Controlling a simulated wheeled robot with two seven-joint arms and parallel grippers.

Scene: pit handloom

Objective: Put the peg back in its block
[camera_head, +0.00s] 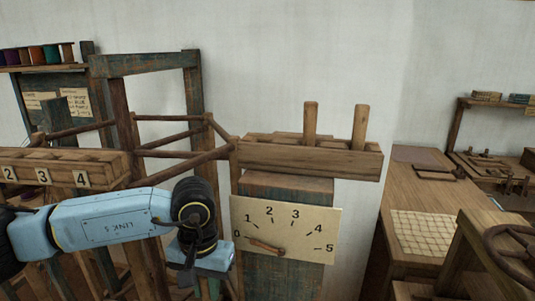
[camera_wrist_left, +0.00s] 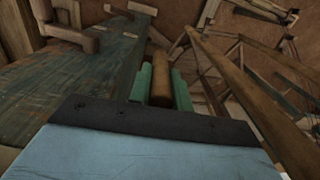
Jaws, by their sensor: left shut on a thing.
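A long wooden block (camera_head: 330,163) sits on top of a dark post, with two pegs (camera_head: 311,122) standing upright in its top. My left gripper (camera_wrist_left: 161,85) has its green fingers shut on a round wooden peg (camera_wrist_left: 160,80), seen in the left wrist view. In the head view my left arm hangs low, left of the post and below the block. There its fingertips and the held peg are hard to make out. My right gripper is not in view.
A board with a dial numbered 0 to 5 (camera_head: 310,232) hangs on the post under the block. A rail with number tags (camera_head: 105,163) and wooden frame bars (camera_head: 166,153) stand at the left. A wooden table (camera_head: 415,191) is at the right.

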